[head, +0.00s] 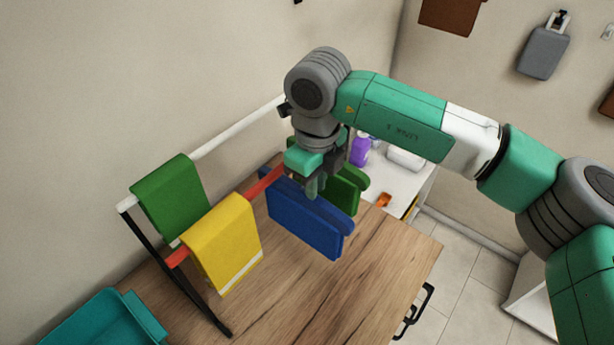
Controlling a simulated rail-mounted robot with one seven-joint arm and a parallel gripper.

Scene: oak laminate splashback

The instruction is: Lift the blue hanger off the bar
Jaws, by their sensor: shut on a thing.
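The blue hanger (303,224) is a flat blue panel, slightly tilted in the picture, at the right end of the red bar (262,184). My gripper (314,186) points down from above and is shut on the top edge of the blue hanger. The fingers and the arm hide part of that edge and the bar's far end. I cannot tell whether the hanger still touches the bar.
A yellow cloth (224,243) hangs on the red bar, left of the blue hanger. A green cloth (168,196) hangs on the white bar (235,128) behind. A green panel (344,192) is close behind the blue hanger. A teal tray (100,325) is at lower left.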

